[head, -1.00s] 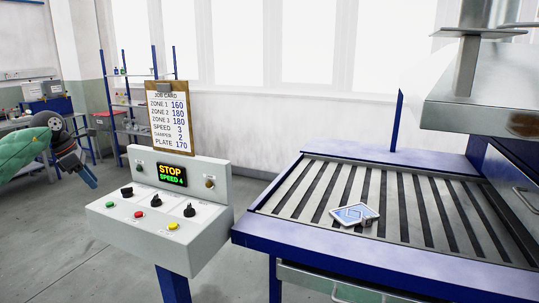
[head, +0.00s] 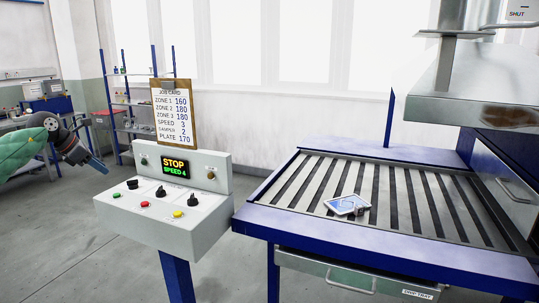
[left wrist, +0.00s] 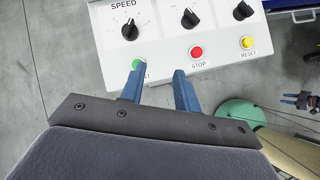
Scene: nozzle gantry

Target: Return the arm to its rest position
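My left gripper (head: 97,165) is at the left of the head view, in the air left of the control box (head: 170,223). In the left wrist view its two blue fingers (left wrist: 158,70) are apart with nothing between them. They overlap the lower edge of the control box in that picture, partly covering the label of the green button (left wrist: 136,64). A small dark pronged shape (left wrist: 300,101) at the right edge of the left wrist view looks like my right gripper. It is too small to tell its state, and the head view does not show it.
The box display (head: 175,168) reads STOP, SPEED 4. A job card (head: 173,113) stands behind the box. A blue-framed slatted bed (head: 285,222) is to the right, with a blue-and-white plate (head: 345,204) on it, below a metal hood (head: 480,90). Grey floor (head: 75,265) is clear at left.

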